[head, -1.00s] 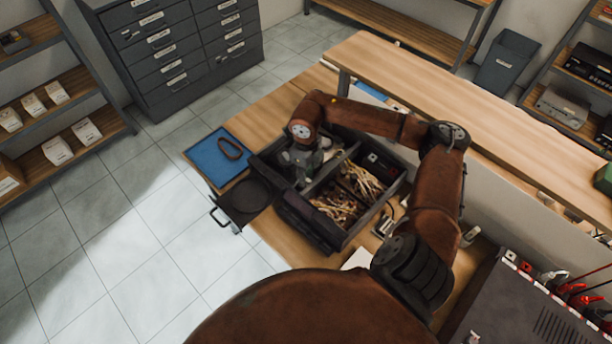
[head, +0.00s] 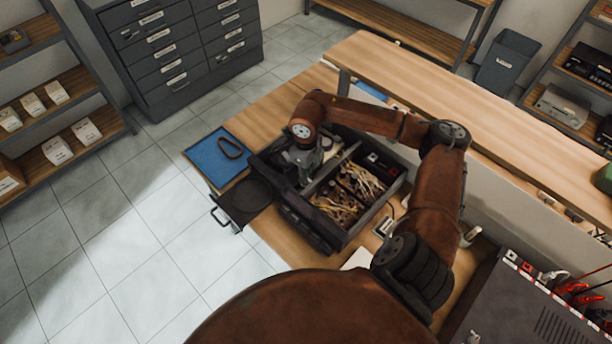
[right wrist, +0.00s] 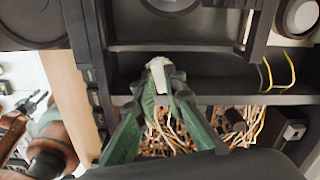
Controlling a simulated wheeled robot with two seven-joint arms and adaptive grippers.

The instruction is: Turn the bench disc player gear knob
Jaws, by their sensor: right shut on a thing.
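The opened disc player (head: 322,238) sits on the wooden bench, with its dark disc tray (head: 240,203) out towards the lower left. My right gripper (head: 304,178) reaches down into its left compartment. In the right wrist view, the green fingers of my right gripper (right wrist: 160,84) close together on a small pale grey piece, which looks like the gear knob (right wrist: 157,66). The fingers hide part of the knob, and its turn angle is hard to tell. In the head view the knob is hidden by my gripper. My left gripper is not in view.
Tangled wires and a circuit board (head: 348,195) fill the player's other compartment, behind a divider wall. A blue mat (head: 212,165) with a dark loop (head: 231,148) lies left of the player. A raised shelf (head: 450,95) runs along the bench's back.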

